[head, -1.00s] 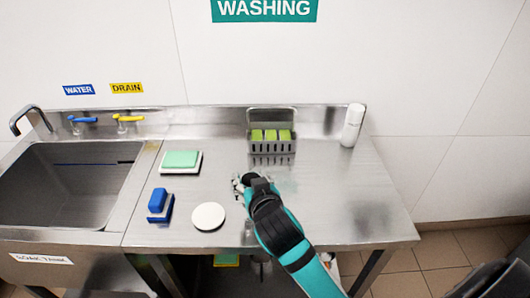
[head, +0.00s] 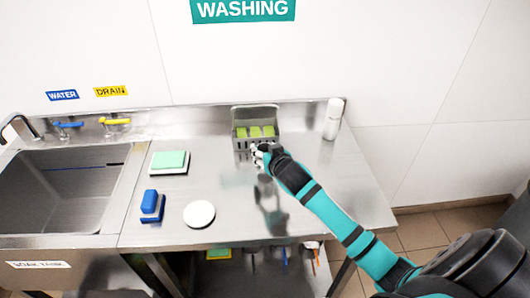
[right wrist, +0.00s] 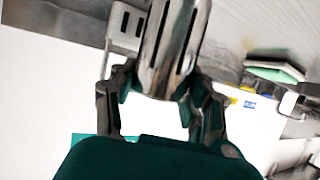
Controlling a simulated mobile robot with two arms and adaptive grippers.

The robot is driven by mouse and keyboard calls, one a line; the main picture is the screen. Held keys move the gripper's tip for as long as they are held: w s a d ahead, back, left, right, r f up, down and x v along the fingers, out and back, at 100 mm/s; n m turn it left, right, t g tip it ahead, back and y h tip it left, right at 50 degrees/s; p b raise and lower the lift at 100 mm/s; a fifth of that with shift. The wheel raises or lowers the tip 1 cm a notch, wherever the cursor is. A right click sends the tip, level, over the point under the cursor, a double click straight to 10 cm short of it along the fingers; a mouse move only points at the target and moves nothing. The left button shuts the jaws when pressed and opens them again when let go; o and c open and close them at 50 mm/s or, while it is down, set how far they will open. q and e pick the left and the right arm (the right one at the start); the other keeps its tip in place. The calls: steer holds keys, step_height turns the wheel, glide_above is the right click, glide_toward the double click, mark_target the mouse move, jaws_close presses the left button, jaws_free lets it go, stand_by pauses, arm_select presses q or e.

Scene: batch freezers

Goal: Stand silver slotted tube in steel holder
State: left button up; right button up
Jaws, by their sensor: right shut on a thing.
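My right gripper (head: 262,154) is at the front of the steel holder (head: 241,143), a slotted grey caddy at the back of the steel counter with several yellow-green blocks in it. In the right wrist view, the gripper (right wrist: 160,98) is shut on the silver slotted tube (right wrist: 172,50), a shiny cylinder with dark long slots that runs up out of the picture. In the head view the tube is mostly hidden by the gripper. A grey slotted part, probably the holder (right wrist: 127,25), shows beside the tube; whether they touch I cannot tell. My left gripper is not in view.
A white bottle (head: 333,119) stands right of the holder. A green pad on a white tray (head: 169,162), a blue block (head: 151,203) and a white disc (head: 199,214) lie to the left. The sink (head: 60,190) is at far left. The counter's right side is clear.

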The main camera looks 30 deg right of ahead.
steer(key=shift+f, duration=0.8)
steer(key=shift+a, duration=0.1)
steer(key=shift+f, duration=0.2)
steer(key=o, duration=0.9)
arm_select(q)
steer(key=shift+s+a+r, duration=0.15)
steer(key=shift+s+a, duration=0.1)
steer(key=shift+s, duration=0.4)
arm_select(e)
steer(key=o, duration=0.3)
